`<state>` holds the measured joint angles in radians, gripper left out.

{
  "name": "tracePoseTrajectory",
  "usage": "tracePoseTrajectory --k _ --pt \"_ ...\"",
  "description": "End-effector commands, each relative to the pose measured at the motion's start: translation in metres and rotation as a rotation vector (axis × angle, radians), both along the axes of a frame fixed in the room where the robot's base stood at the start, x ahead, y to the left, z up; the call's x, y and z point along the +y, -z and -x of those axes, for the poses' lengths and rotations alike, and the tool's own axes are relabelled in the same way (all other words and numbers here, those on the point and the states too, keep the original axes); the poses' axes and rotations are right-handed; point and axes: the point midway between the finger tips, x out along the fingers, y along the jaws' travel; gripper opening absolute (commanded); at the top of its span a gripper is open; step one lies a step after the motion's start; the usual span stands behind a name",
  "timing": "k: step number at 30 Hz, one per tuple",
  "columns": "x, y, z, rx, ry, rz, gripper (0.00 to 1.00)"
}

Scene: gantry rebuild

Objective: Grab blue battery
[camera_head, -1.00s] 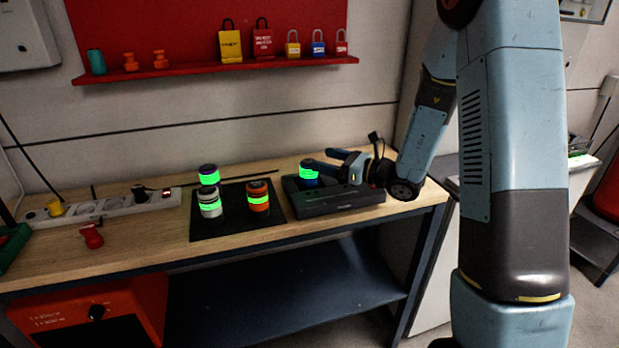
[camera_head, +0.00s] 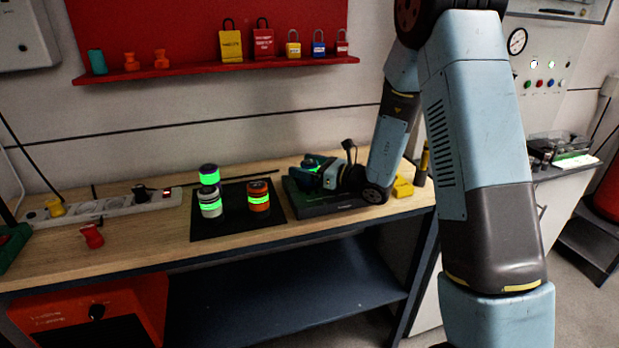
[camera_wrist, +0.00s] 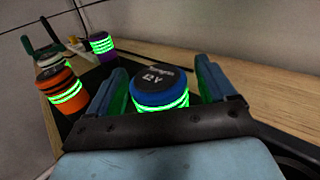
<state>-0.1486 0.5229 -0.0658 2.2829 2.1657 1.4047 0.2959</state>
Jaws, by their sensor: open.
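The blue battery (camera_wrist: 160,92), with a dark "12V" top and a glowing green band, stands between my gripper's two fingers in the wrist view. My gripper (camera_wrist: 160,66) is open, one finger on each side of the battery; I cannot tell whether either touches it. In the head view my gripper (camera_head: 312,164) is low over the black dock (camera_head: 325,207) on the bench, and it mostly hides the blue battery.
An orange battery (camera_head: 258,197), a white one (camera_head: 211,205) and a purple one (camera_head: 209,173) stand on a black mat (camera_head: 236,226) left of the dock. A power strip (camera_head: 105,207) lies farther left. Yellow objects (camera_head: 403,187) lie right of my wrist. A red shelf (camera_head: 200,71) with padlocks hangs above.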

Motion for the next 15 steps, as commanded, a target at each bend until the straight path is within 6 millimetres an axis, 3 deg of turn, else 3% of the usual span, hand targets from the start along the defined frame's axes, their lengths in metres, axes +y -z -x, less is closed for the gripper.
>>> tracePoseTrajectory --k 8,15 --pt "0.0057 0.0000 -0.0037 0.000 0.001 0.000 0.84" --pt "0.0054 -0.0001 -0.0037 0.000 0.001 0.000 0.63"
